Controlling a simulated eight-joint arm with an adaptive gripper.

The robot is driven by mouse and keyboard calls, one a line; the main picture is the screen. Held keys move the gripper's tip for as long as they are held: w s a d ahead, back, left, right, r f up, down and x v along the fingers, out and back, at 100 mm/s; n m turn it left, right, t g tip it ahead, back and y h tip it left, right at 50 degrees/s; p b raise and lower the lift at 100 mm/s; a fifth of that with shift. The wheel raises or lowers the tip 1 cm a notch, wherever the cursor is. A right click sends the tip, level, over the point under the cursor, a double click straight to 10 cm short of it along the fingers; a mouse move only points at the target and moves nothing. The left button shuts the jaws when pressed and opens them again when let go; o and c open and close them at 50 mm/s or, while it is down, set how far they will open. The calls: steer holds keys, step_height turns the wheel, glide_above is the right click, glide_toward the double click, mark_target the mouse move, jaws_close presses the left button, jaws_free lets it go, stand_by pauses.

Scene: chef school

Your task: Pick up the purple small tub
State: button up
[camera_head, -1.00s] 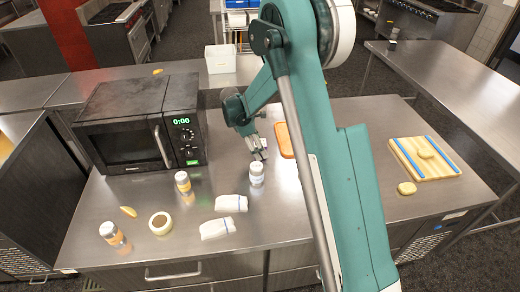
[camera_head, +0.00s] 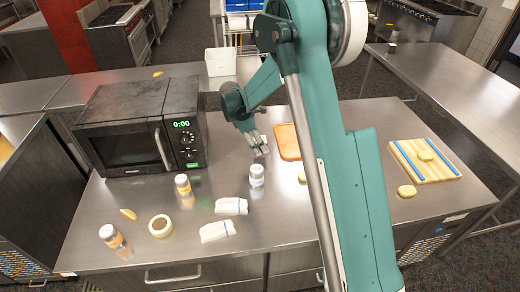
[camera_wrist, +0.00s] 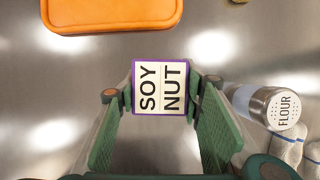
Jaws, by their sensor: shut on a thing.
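The purple small tub (camera_wrist: 160,87) shows in the wrist view as a square top with a purple edge and a white label reading SOY NUT. My gripper (camera_wrist: 158,95) has its two green fingers on either side of the tub, shut on it. In the head view my gripper (camera_head: 258,146) is over the steel counter, right of the microwave and just behind the flour shaker. The tub cannot be made out there. How far the tub is above the counter is hard to tell.
A flour shaker (camera_wrist: 272,107) stands close to the right finger; it also shows in the head view (camera_head: 257,176). An orange board (camera_head: 288,142) lies right of my gripper. The microwave (camera_head: 140,128) stands left.

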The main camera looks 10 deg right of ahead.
step_height(320, 180, up, 6)
steer(key=shift+r, duration=0.25)
